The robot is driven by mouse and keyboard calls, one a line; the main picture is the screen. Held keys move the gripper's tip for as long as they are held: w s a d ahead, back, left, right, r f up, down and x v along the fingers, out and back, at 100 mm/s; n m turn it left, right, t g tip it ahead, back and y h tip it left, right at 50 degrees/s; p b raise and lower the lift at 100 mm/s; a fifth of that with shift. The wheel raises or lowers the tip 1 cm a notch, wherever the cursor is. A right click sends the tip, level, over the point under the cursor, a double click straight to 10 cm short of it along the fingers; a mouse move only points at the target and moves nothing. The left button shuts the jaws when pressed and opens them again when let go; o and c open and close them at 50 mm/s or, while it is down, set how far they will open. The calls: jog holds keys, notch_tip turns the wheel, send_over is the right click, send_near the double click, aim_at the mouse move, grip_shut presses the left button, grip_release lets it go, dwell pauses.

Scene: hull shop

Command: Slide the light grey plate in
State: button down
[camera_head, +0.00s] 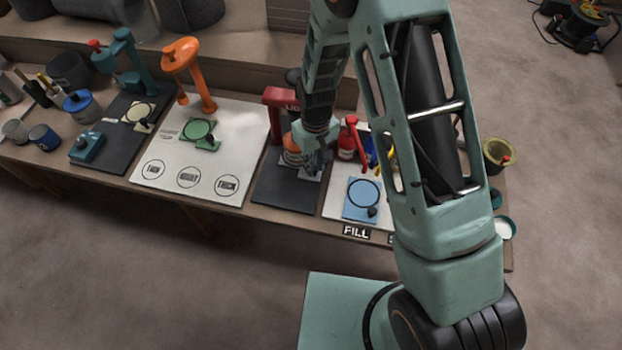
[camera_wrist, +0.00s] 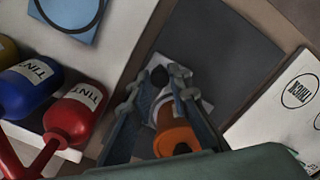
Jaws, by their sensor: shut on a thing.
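The light grey plate (camera_head: 308,176) lies on the dark mat (camera_head: 284,192) below the red stand (camera_head: 280,97), mostly hidden by my gripper. In the wrist view, parts of the plate (camera_wrist: 206,104) show beside the fingers. My gripper (camera_head: 322,163) points down at the plate. In the wrist view its fingertips (camera_wrist: 158,82) close around a small black knob (camera_wrist: 158,74), which looks like the plate's handle. An orange bottle (camera_head: 292,151) with a pale label stands close behind the fingers; it also shows in the wrist view (camera_wrist: 175,138). Whether it touches them is unclear.
A blue plate (camera_head: 361,197) lies on the white panel to the right, near a red tint bottle (camera_head: 346,146) and other tint bottles. To the left, a green plate (camera_head: 198,131) lies under an orange stand (camera_head: 188,72). The front of the dark mat is clear.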

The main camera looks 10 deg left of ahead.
jog(key=shift+w, duration=0.2)
jog(key=c, duration=1.8)
grip_release()
notch_tip(320, 180, up, 12)
jog(key=shift+r, duration=0.1)
jog(key=shift+s, duration=0.1)
